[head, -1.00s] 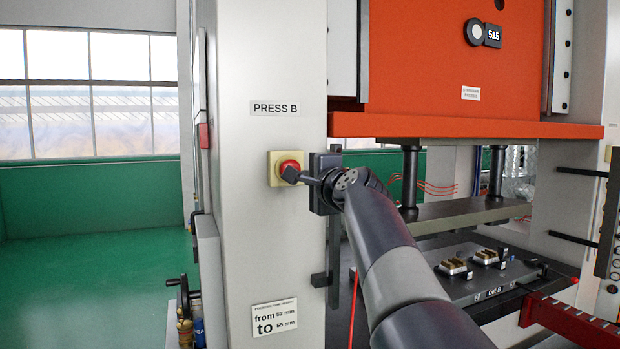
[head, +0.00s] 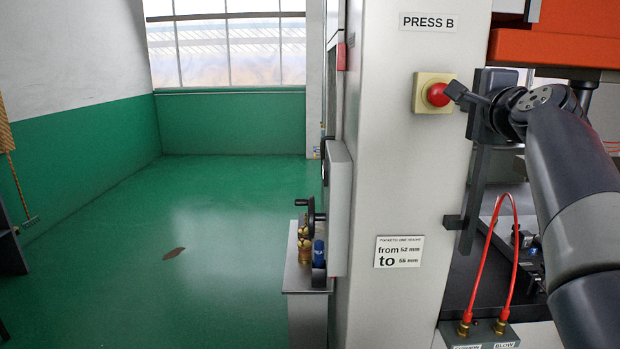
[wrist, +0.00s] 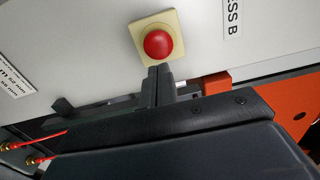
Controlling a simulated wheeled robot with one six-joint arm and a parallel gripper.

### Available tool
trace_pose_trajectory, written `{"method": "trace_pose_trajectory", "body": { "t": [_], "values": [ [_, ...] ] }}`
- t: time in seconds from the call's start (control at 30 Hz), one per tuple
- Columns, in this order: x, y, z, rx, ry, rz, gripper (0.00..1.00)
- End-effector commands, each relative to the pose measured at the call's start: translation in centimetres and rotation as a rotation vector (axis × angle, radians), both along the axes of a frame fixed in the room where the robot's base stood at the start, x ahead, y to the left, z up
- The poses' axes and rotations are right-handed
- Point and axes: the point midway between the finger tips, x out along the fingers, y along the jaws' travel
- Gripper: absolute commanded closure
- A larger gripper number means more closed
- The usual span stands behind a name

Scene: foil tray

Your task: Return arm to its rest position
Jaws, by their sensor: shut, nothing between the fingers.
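My gripper (head: 456,92) is shut and empty, at the end of my dark and grey arm at the right of the head view. Its tips are close to the right side of the red push button (head: 438,94) on its yellow plate (head: 422,93). In the wrist view the closed fingertips (wrist: 160,72) lie just below the red button (wrist: 158,44) in the picture. I cannot tell whether the tips touch the button or its plate.
The pale press column (head: 400,180) carries a "PRESS B" label (head: 429,22) and a pocket-size sign (head: 399,252). Red hoses (head: 484,250) rise from a box below my arm. A cabinet with a hand wheel (head: 310,216) stands left of the column. Green floor (head: 220,270) is mostly open at left.

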Motion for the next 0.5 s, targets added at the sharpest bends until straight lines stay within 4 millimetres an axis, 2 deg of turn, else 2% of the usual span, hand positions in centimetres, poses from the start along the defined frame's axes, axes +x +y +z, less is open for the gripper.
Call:
{"method": "trace_pose_trajectory", "body": {
  "t": [0.3,0.5],
  "values": [
    [-5.4,0.0,-0.3,0.0,0.001,-0.002,1.0],
    [-7.0,0.0,-0.3,0.001,0.003,0.0,1.0]
  ]
}}
